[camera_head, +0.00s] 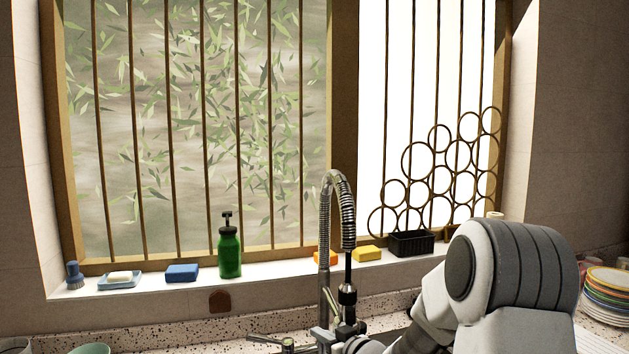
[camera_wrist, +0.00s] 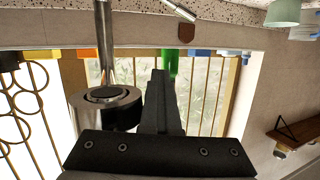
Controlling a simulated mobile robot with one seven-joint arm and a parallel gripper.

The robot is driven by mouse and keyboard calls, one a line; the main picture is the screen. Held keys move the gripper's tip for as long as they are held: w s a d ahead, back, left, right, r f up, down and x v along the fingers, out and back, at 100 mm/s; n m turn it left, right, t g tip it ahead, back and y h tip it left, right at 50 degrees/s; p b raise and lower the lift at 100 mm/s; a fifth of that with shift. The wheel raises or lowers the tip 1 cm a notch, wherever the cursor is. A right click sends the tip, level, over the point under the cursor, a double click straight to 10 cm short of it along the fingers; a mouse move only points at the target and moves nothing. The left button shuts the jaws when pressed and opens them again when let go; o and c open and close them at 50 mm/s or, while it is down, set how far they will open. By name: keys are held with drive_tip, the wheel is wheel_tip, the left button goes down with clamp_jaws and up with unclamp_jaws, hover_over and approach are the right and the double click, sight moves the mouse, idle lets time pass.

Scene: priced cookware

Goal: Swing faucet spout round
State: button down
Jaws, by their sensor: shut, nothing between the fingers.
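The faucet (camera_head: 325,250) stands in front of the window, with a tall coiled-spring neck arching over to a dark hanging spray head (camera_head: 347,296). The wrist view is upside down; there the metal spout end (camera_wrist: 108,108) hangs close beside my gripper (camera_wrist: 163,78), on the picture's left. My gripper's fingers are together with nothing between them. Whether they touch the spout I cannot tell. In the head view my arm reaches from the lower right to the faucet's lower part, and the fingertips cannot be made out. A faucet lever (camera_head: 268,340) points left; it also shows in the wrist view (camera_wrist: 180,10).
The windowsill holds a brush (camera_head: 74,276), a soap dish (camera_head: 120,281), a blue sponge (camera_head: 182,273), a green bottle (camera_head: 229,250), a yellow sponge (camera_head: 367,254) and a black basket (camera_head: 411,243). Stacked plates (camera_head: 606,290) stand at right. The speckled counter (camera_head: 200,332) left of the faucet is mostly clear.

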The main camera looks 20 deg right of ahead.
drive_tip(key=d+p, duration=0.1)
drive_tip(key=d, duration=0.4)
drive_tip(key=shift+w+d+p, duration=0.15)
drive_tip(key=shift+d+p, duration=0.2)
drive_tip(key=shift+d, duration=0.05)
drive_tip(key=w+d+p, duration=0.2)
drive_tip(key=d, duration=0.4)
drive_tip(key=shift+w+d, duration=0.1)
drive_tip(key=shift+w, duration=0.05)
